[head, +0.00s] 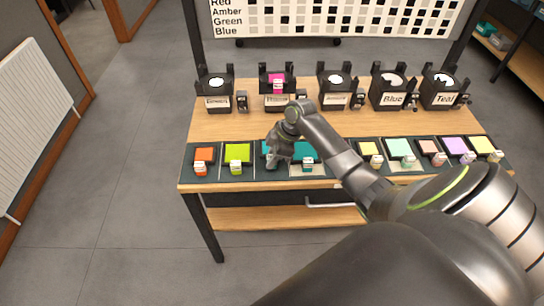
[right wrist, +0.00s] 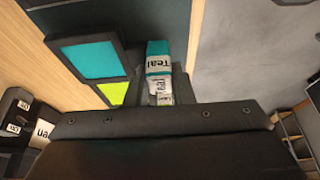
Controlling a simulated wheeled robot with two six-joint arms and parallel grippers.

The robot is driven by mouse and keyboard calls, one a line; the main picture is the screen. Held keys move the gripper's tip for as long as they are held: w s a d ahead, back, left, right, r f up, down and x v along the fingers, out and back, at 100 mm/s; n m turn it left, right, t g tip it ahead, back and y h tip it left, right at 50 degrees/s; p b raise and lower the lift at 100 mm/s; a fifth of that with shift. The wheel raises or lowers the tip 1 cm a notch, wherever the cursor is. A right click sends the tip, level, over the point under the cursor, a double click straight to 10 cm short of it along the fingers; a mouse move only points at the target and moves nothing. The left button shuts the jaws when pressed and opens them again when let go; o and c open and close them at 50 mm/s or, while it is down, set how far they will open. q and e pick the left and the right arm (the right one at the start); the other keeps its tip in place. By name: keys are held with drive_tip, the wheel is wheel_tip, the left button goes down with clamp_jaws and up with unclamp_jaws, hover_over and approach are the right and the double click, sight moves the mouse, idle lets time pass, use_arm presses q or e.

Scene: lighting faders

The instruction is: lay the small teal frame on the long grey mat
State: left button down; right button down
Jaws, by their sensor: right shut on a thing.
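The small teal frame (head: 267,150) has a dark border and sits in the front row, between the lime frame and another teal frame (head: 303,152). In the right wrist view the teal frame (right wrist: 96,60) is at upper left, beside a white-and-teal tag (right wrist: 158,66) reading "Teal". My right gripper (head: 277,160) is shut on the teal frame at its tag; the fingertips are largely hidden. A long dark grey mat (head: 190,171) runs along the table's front edge under the row. I cannot tell whether the held frame touches it. My left gripper is not in view.
Other colored frames line the front, including orange (head: 203,156), lime (head: 238,153) and mint (head: 399,148). Several black lamp holders stand behind, one with a magenta frame (head: 277,80). Bare wood (head: 235,125) lies between the rows. My right arm covers part of the mat.

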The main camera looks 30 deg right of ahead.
drive_tip(key=shift+f+b, duration=0.55)
drive_tip(key=shift+f, duration=0.45)
drive_tip(key=c, duration=1.2)
unclamp_jaws()
drive_tip(key=shift+o, duration=0.2)
drive_tip(key=shift+d+r, duration=0.1)
drive_tip(key=w+a+r+p+v, duration=0.1)
drive_tip(key=p+v, duration=0.6)
drive_tip(key=v, duration=1.6)
drive_tip(key=shift+a+r, duration=0.25)
drive_tip(key=shift+a, duration=0.2)
drive_tip(key=shift+w+f, duration=0.1)
